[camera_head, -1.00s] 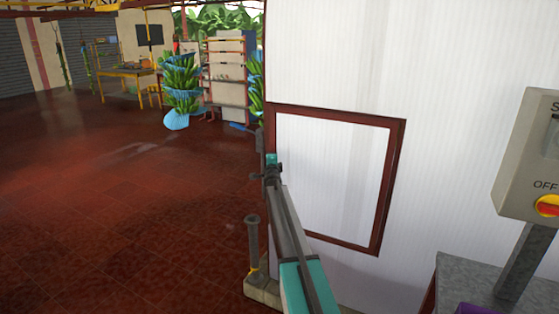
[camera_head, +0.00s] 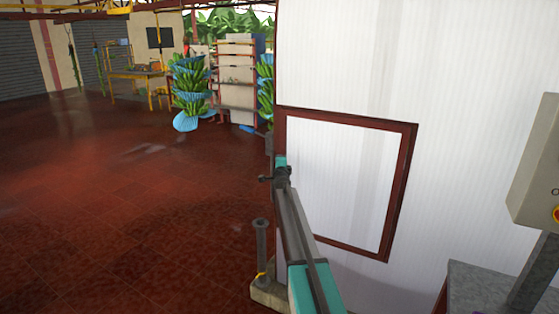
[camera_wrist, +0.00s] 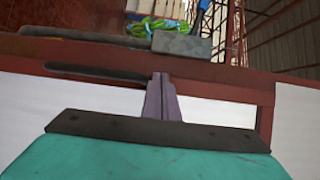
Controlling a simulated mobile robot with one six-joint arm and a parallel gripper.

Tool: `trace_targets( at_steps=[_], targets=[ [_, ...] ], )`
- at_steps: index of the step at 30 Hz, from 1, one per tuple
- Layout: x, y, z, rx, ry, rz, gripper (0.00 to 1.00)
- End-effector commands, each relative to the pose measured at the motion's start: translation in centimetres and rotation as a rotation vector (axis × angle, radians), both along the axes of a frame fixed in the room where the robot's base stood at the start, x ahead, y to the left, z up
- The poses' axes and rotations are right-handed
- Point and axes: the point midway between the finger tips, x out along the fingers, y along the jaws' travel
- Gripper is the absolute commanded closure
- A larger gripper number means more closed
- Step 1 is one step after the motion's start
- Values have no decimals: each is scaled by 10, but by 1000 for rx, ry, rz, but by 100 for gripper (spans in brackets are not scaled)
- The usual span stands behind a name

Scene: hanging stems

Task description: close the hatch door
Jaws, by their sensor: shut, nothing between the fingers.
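The hatch door (camera_head: 340,185) is a white panel with a red-brown border on the tall white wall in the head view. It looks about flush with the wall, but I cannot tell whether it is fully closed. My gripper (camera_head: 280,163) is at its left border, and the arm covers part of the lower left. In the wrist view my gripper's fingers (camera_wrist: 161,92) are together and empty, pointing at a red-brown border bar (camera_wrist: 220,84). Contact with it is unclear. A dark grey block (camera_wrist: 182,43) lies beyond the fingertips.
A grey control box (camera_head: 535,160) stands at the right above a grey table top (camera_head: 475,285). A dark post (camera_head: 261,245) on a pale base is left of my arm. Green banana bunches (camera_head: 190,85) hang farther back. The red tiled floor (camera_head: 110,220) at left is clear.

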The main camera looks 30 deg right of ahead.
Motion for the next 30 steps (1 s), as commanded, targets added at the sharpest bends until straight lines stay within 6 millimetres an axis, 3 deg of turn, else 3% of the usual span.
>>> trace_targets(
  at_steps=[2, 12, 30],
  targets=[
    [-4, -6, 12, -10, -11, -18, 100],
    [-24, 38, 8, -2, -7, 0, 100],
    [-64, 98, 4, 1, -4, 4, 100]
  ],
)
